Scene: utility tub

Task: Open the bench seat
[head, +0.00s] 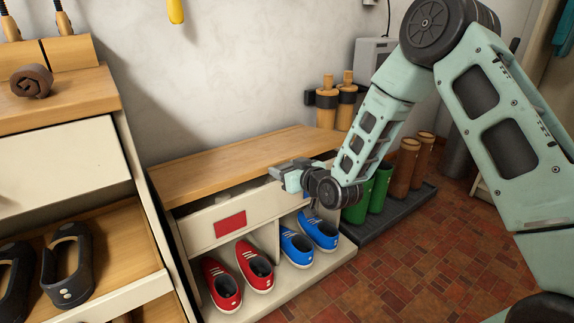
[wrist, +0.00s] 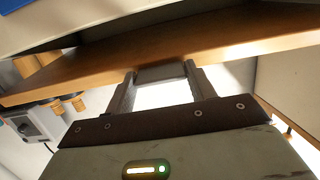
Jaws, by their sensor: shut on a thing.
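The bench seat (head: 235,162) is a flat wooden lid on a low cream bench (head: 200,232) against the wall. A dark gap shows under its front edge, so the lid looks slightly raised. The gripper is shut on this tab. In the head view the gripper hides the tab.
Red shoes (head: 255,267) and blue shoes (head: 296,246) stand in the bench's lower compartments. Green boots (head: 379,190) and brown boots (head: 405,168) stand on a dark tray (head: 385,222) at right. A wooden shelf unit (head: 62,92) stands close at left. Tiled floor in front is clear.

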